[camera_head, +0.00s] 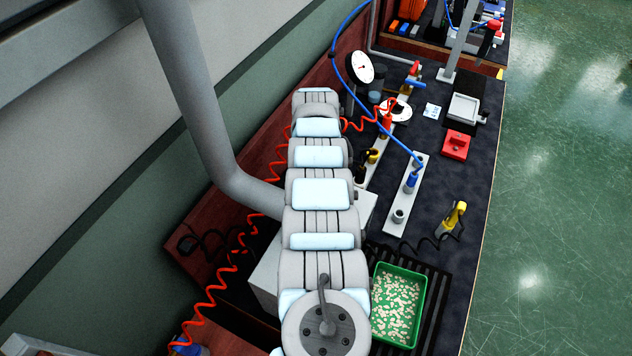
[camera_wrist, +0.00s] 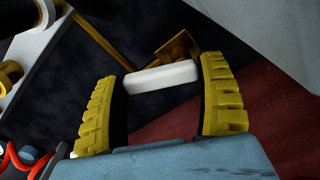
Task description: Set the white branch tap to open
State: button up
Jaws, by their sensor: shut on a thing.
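The white branch tap's handle (camera_wrist: 161,77) shows in the wrist view as a short white bar lying across the gap between my fingers. Its brass-coloured body (camera_wrist: 178,50) is just beyond, close to my right finger. My gripper (camera_wrist: 160,75), with two ribbed yellow fingers, is shut on the white handle, one finger at each end of it. In the head view my own arm covers both the gripper and the white tap. I cannot tell from the wrist view how the handle stands relative to its pipe.
In the head view, a green tray (camera_head: 421,316) of pale pellets stands right of my arm. A grey strip with fittings (camera_head: 402,203), a yellow-handled tool (camera_head: 452,218), a red box (camera_head: 455,146) and a gauge (camera_head: 359,68) stand on the bench. A red coiled hose (camera_head: 239,257) runs left of my arm.

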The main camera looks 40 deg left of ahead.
jog(key=n+b, duration=0.1)
jog(key=n, duration=0.1)
jog(key=a+n+b, duration=0.1)
jog(key=n+b, duration=0.1)
jog(key=shift+n, duration=0.3)
dwell(0.4)
jog(key=o, duration=1.1)
jog(key=shift+r, duration=0.15)
notch_tip(320, 180, up, 12)
jog(key=shift+f, duration=0.1)
jog(key=shift+a, duration=0.1)
